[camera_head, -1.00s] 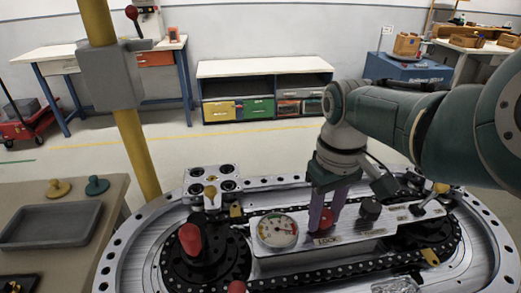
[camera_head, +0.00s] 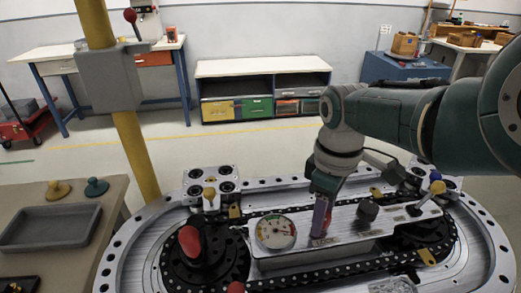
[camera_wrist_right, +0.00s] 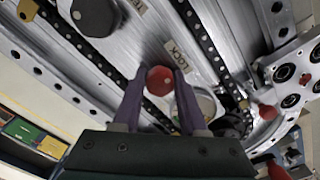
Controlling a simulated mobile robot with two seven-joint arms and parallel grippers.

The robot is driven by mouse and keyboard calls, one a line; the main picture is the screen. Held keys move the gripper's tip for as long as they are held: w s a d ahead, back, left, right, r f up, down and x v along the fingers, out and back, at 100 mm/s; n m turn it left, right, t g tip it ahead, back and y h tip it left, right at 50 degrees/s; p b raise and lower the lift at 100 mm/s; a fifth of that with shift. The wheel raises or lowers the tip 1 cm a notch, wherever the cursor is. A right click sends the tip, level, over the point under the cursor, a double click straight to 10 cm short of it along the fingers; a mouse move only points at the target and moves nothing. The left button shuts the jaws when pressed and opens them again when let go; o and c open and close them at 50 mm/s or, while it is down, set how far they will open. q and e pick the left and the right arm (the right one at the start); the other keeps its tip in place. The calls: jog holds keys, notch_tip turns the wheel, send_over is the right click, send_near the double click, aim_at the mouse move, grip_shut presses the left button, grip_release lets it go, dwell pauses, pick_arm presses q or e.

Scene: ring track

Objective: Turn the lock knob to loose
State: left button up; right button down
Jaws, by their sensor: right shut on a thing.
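The lock knob (camera_wrist_right: 159,81) is a small red faceted knob beside the LOCK label (camera_wrist_right: 179,54) on the silver plate of the ring track. In the right wrist view it sits between the purple fingertips of my right gripper (camera_wrist_right: 159,84), which is shut on it. In the head view my right gripper (camera_head: 321,218) points down at the plate, and its fingers mostly hide the knob. My left gripper is in neither view.
A round dial gauge (camera_head: 276,233) lies left of the knob and a dark knob (camera_head: 367,210) right of it. A red handle (camera_head: 190,241) and a blue-tipped lever (camera_head: 437,177) stand on the track. A yellow post (camera_head: 135,155) rises at the left.

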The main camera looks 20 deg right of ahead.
dwell(0.3)
jog(key=shift+c, duration=2.2)
grip_release()
notch_tip(320, 180, up, 9)
jog(key=p, duration=0.6)
jog(key=shift+p, duration=0.3)
jog(key=shift+r, duration=0.5)
